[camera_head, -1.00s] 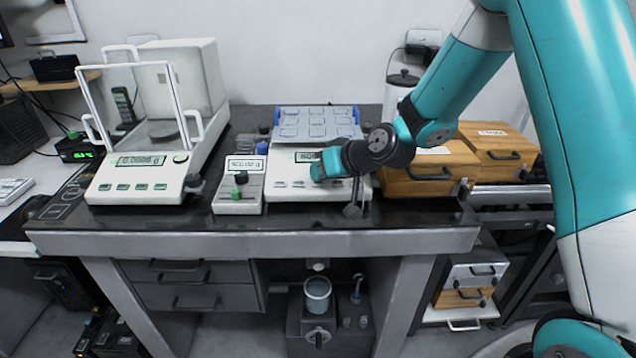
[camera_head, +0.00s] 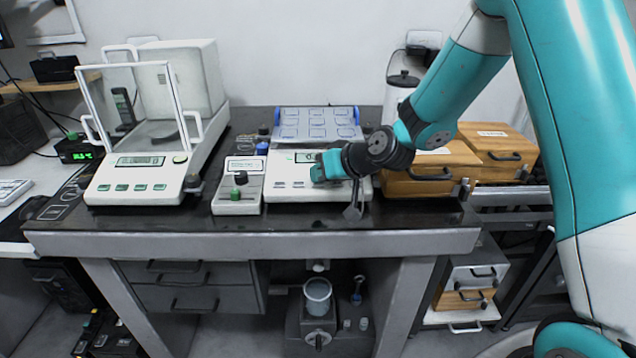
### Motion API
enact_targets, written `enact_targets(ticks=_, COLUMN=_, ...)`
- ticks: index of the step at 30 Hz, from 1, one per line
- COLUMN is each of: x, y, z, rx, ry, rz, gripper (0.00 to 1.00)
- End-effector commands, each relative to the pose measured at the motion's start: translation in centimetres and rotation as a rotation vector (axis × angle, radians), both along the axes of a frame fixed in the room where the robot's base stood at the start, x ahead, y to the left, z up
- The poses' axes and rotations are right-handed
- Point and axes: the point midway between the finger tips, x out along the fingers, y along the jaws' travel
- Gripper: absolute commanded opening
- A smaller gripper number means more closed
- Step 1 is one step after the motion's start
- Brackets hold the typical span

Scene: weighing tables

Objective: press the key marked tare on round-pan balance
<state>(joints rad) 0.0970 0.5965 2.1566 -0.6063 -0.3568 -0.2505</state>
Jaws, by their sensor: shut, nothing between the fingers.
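A white balance (camera_head: 128,182) with a glass draft shield stands at the left of the bench; a round grey pan (camera_head: 165,133) shows inside the shield. Its front has a display and several green keys (camera_head: 140,187); their markings are too small to read. My gripper (camera_head: 353,212) is shut and empty. It points down at the front right of another white balance (camera_head: 290,185), in the middle of the bench, well to the right of the round pan. My wrist hides part of that middle balance's display and its right-hand keys. I cannot tell whether the fingertips touch it.
A tray with blue ends (camera_head: 316,124) is behind the middle balance's display. Wooden boxes (camera_head: 425,172) stand at right.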

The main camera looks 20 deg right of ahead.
Motion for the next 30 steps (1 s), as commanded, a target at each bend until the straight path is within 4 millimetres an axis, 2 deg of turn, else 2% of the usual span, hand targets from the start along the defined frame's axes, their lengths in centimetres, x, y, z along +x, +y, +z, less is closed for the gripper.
enact_targets(ticks=8, x=-0.4, y=0.1, z=1.4, rx=-0.001, ry=0.0, rz=0.001, gripper=0.0)
enact_targets(ticks=20, x=-0.5, y=0.1, z=1.6, rx=0.0, ry=0.0, rz=0.0, gripper=0.0)
enact_targets(ticks=30, x=-1.2, y=0.4, z=4.5, rx=-0.001, ry=0.0, rz=0.001, gripper=0.0)
